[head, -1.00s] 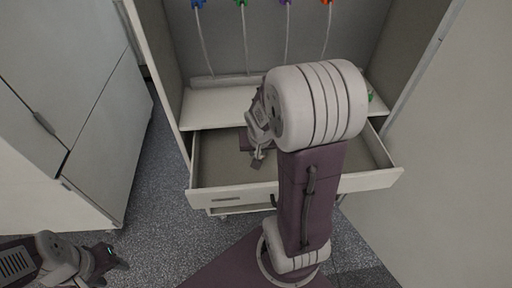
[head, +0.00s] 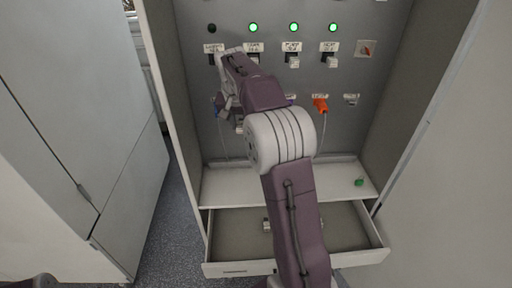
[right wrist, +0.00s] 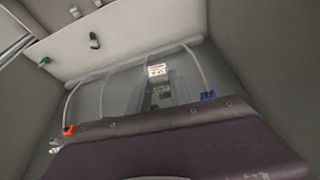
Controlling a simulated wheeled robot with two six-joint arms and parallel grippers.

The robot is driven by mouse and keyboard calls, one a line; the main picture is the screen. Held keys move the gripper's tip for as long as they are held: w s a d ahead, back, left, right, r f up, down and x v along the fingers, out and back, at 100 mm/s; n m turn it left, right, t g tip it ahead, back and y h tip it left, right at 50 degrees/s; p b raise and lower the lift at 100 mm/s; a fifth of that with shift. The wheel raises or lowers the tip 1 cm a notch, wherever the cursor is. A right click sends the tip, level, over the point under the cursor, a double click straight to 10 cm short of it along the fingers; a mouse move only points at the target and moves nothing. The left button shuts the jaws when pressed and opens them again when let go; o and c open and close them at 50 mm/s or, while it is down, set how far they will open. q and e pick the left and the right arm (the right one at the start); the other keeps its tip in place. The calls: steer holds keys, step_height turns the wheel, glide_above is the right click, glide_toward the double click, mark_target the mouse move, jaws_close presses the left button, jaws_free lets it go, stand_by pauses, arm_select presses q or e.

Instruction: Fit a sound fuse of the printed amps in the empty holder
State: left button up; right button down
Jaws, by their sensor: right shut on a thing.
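The leftmost holder (head: 213,58) on the back panel looks dark and empty, under a printed label (head: 213,47) too small to read surely. Its lamp (head: 211,28) is unlit. The other holders have pale fuses, such as this fuse (head: 292,62), under lit green lamps. My left gripper is out of view.
The drawer (head: 230,269) stands open below the shelf (head: 225,185), with small pieces inside. A green piece (head: 359,182) lies on the shelf at the right. An orange plug (head: 320,104) and hanging cables are on the panel. Cabinet walls close in both sides.

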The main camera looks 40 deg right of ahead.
steer(key=w+a+r+n+p, duration=0.1)
steer(key=w+a+r+p, duration=0.2)
steer(key=r+p, duration=0.5)
steer(key=w+a+r+p, duration=0.2)
steer(key=w+r+p, duration=0.1)
steer(key=r+p, duration=0.5)
arm_select(q)
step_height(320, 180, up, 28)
steer(key=p, duration=0.8)
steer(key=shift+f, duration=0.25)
arm_select(e)
steer(key=w+d, duration=0.3)
steer(key=w, duration=0.2)
steer(key=shift+w+r+t, duration=0.3)
steer(key=shift+w+r, duration=0.05)
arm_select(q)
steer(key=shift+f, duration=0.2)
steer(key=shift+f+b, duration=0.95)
arm_select(e)
steer(key=shift+s+a, duration=0.25)
steer(key=shift+s, duration=0.3)
arm_select(q)
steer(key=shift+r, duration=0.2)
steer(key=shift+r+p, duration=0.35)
steer(key=shift+p, duration=0.2)
